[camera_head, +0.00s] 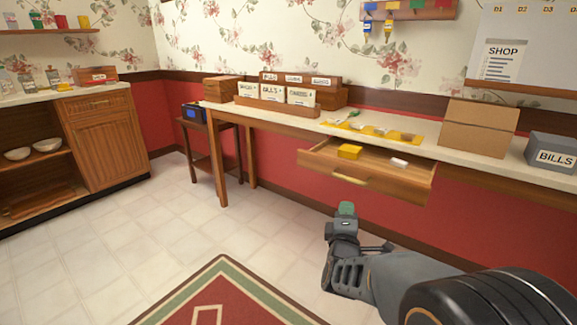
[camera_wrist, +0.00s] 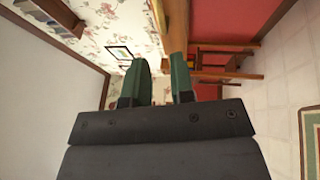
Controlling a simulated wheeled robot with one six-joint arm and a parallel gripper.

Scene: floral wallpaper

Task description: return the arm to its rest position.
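My gripper (camera_head: 346,209) is in the lower right of the head view, in front of and below the open drawer (camera_head: 365,178), over the floor. My arm reaches to it from the lower right corner. In the wrist view my gripper (camera_wrist: 160,82) shows two green fingers with a gap between them and nothing held. The wrist view is turned on its side and shows wall, table legs and floor beyond the fingers.
The drawer juts from the long table (camera_head: 385,123) and holds a yellow block (camera_head: 350,152) and a white item (camera_head: 399,162). A cardboard box (camera_head: 478,128) and a grey BILLS box (camera_head: 552,152) stand on the table. Floor (camera_head: 150,235) at left is clear.

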